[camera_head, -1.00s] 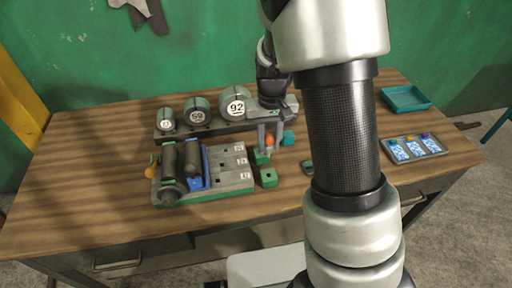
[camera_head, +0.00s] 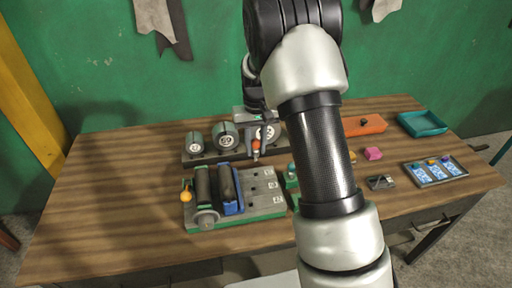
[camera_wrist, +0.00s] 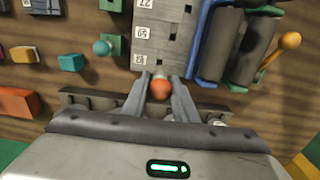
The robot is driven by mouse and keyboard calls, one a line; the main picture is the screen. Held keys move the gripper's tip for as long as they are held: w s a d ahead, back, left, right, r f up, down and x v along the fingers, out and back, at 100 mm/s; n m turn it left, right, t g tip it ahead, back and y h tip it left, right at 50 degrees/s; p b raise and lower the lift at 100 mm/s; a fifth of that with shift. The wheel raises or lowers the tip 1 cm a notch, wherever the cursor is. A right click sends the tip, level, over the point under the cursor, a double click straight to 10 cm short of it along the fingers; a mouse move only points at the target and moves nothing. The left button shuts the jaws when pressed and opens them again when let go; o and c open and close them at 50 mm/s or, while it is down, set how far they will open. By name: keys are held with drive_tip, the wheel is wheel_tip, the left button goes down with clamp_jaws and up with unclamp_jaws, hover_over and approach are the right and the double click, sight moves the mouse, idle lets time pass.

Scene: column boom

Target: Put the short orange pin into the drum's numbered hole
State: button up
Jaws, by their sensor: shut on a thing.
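My gripper (camera_head: 256,146) is shut on the short orange pin (camera_head: 256,148). Three grey-green drums stand in a row on a dark rack, a small one (camera_head: 195,146), a middle one (camera_head: 226,140) and a large one partly behind my gripper (camera_head: 272,133). Each has a white number disc. The pin is in front of the large drum, above the back of a grey board (camera_head: 262,205) with small number labels and holes.
Dark rollers (camera_head: 203,188) with a blue bracket (camera_head: 236,204) and a yellow knob (camera_head: 186,196) occupy the board's left. At right lie an orange piece (camera_head: 366,126), a pink block (camera_head: 373,153), a teal tray (camera_head: 422,123) and a card tray (camera_head: 434,180). The table's left is clear.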

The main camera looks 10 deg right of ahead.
sight(256, 156)
drive_tip(key=shift+f+b, duration=1.55)
drive_tip(key=shift+f, duration=1.25)
drive_tip(key=shift+f+b, duration=0.25)
drive_tip(key=shift+b, duration=0.05)
drive_tip(key=shift+f, duration=0.4)
drive_tip(key=shift+f+b, duration=0.3)
drive_tip(key=shift+b, duration=0.2)
drive_tip(key=shift+f+b, duration=0.4)
drive_tip(key=shift+f, duration=0.25)
drive_tip(key=o, duration=1.1)
drive_tip(key=shift+r, duration=0.1)
